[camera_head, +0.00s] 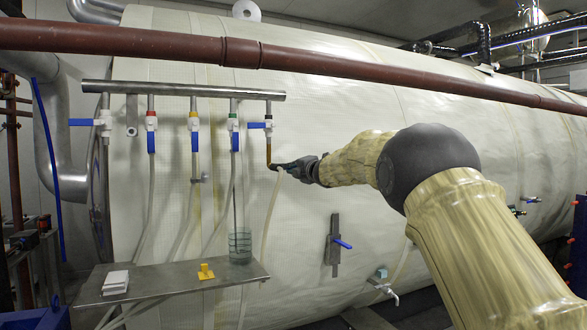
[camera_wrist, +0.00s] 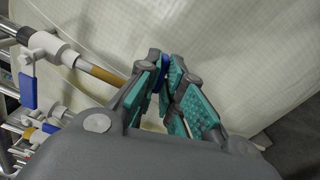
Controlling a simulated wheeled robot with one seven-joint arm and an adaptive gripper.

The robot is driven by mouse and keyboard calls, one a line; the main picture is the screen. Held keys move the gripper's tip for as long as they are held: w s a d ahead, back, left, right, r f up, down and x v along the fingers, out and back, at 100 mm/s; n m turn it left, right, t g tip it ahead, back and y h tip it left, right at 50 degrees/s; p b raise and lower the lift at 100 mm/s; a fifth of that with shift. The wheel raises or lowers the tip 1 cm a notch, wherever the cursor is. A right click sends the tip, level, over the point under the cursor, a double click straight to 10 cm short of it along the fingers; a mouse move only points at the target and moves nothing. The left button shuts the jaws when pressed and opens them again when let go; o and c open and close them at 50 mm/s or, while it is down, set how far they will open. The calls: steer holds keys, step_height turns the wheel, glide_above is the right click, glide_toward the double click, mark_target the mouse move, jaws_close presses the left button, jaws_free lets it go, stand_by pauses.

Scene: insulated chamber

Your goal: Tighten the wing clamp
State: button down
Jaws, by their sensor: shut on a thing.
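My gripper (camera_head: 280,167) reaches in from the right to the lower end of the brown tube (camera_head: 268,150) under the rightmost valve. In the wrist view my gripper (camera_wrist: 164,82) has its teal-padded fingers closed around a small dark blue piece (camera_wrist: 165,74), which looks like the wing of the wing clamp. The brown tube (camera_wrist: 102,72) runs up to the fingers from the left. The fingers hide most of the clamp and the joint between tube and hose. A pale hose (camera_head: 271,210) hangs just below my gripper in the head view.
A steel manifold (camera_head: 180,90) carries several valves with coloured caps and blue levers. A metal shelf (camera_head: 170,280) below holds a white block, a yellow piece and a glass cylinder (camera_head: 240,246). The large insulated chamber (camera_head: 330,110) stands close behind. A brown pipe (camera_head: 330,62) crosses above.

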steer(key=c, duration=1.7)
jaws_free()
steer(key=shift+b+v, duration=2.8)
steer(key=shift+v, duration=0.7)
steer(key=shift+f, duration=0.1)
